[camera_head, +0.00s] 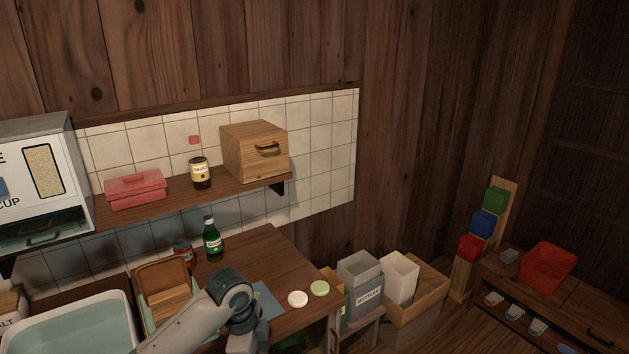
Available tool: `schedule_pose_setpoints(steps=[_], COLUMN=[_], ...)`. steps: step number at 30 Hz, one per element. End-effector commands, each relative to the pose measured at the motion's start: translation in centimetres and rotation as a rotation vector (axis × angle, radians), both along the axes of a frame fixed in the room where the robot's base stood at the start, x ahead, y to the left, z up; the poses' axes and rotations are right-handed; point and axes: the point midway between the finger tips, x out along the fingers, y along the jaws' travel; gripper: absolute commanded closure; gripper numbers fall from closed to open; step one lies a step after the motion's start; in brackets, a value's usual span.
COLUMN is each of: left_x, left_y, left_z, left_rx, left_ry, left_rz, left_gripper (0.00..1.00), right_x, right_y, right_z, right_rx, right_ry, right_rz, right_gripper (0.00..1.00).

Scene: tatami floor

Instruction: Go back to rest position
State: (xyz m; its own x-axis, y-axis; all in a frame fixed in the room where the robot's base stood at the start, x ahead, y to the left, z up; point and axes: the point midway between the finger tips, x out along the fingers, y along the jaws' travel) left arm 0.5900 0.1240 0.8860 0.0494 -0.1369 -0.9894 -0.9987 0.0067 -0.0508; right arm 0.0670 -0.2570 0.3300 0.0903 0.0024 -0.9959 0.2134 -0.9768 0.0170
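One of my arms comes in at the bottom of the head view, with a pale link and a dark joint bent over the wooden counter (268,250). Past the joint, the arm runs down and out of the bottom edge. No gripper fingers show, so I cannot see what either gripper holds. My other arm is out of view. The arm covers part of a blue sheet (268,304) and sits in front of an open wooden box (160,282).
Near the arm are a green bottle (212,240), a red-topped jar (183,254), a white disc (298,299), a green disc (320,288) and a pale basin (75,330). A shelf (230,193) is above.

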Motion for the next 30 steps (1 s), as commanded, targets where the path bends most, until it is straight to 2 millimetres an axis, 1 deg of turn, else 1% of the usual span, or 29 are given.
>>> schedule_pose_setpoints(steps=[1,6,9,14,17,23,26,30], left_x=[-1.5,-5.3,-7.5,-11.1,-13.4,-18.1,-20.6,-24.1], left_y=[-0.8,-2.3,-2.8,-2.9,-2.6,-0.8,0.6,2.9], left_z=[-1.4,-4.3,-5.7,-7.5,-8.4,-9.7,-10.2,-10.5], left_rx=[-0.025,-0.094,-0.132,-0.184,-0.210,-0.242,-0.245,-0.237], left_ry=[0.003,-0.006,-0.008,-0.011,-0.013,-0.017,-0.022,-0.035], left_rz=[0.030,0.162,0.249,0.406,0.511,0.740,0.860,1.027], left_gripper=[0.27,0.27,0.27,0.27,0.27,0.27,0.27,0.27], right_x=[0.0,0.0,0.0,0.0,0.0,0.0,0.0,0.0], right_y=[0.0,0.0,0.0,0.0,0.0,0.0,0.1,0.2], right_z=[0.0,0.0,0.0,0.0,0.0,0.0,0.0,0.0], right_rx=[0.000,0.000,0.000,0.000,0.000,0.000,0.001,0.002], right_ry=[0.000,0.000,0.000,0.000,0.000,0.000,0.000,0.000], right_rz=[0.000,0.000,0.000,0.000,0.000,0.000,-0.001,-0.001], right_gripper=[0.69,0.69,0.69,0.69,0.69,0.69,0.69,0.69])
